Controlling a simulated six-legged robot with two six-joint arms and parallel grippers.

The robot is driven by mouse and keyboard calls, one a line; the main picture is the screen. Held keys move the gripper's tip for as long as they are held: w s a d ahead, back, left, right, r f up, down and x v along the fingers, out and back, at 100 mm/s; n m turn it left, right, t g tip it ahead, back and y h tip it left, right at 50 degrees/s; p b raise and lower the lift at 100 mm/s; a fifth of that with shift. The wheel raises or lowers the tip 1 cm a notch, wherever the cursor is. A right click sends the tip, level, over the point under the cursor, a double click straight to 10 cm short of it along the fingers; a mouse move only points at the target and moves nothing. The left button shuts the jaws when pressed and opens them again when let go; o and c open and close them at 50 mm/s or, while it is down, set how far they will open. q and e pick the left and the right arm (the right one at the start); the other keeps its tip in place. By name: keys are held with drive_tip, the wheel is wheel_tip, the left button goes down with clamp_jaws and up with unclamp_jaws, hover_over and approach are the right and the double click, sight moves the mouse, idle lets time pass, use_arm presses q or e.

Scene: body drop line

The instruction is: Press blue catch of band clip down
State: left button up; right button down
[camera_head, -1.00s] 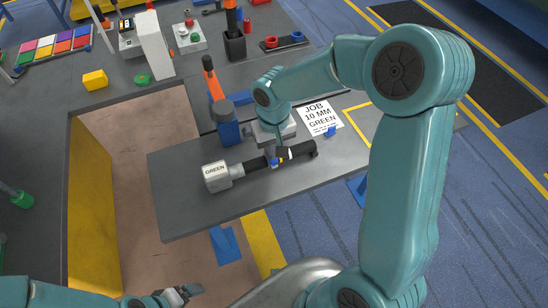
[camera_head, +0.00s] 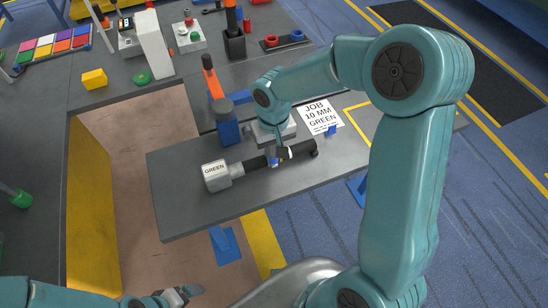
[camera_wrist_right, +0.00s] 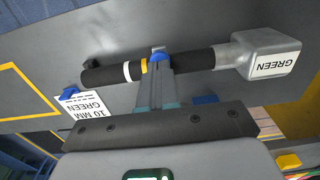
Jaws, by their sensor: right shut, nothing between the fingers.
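A black tube (camera_head: 298,150) with a silver GREEN-labelled end block (camera_head: 215,175) lies on the grey bench leaf. A white band (camera_wrist_right: 127,71) and a yellow band (camera_wrist_right: 144,66) ring the tube in the right wrist view. My right gripper (camera_head: 275,161) points down at the middle of the tube, shut and empty. In the right wrist view its fingertips (camera_wrist_right: 157,58) overlap the tube beside the yellow band. A small bluish piece, likely the clip's catch (camera_wrist_right: 158,48), shows at the tips; contact is unclear. My left gripper (camera_head: 180,294) is low at the bottom left, away from the tube.
A JOB 10 MM GREEN card (camera_head: 318,116) lies behind the tube, with a small blue piece (camera_head: 331,130) on it. A blue block (camera_head: 227,128) and an orange-handled tool (camera_head: 212,78) stand behind left. The leaf's front left is clear.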

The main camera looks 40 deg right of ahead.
drive_tip(key=shift+f+b, duration=0.95)
drive_tip(key=shift+f, duration=0.2)
drive_tip(key=shift+r, duration=0.1)
wheel_tip(320, 180, up, 9)
drive_tip(key=p, duration=0.6)
drive_tip(key=shift+s, duration=0.15)
idle(0.3)
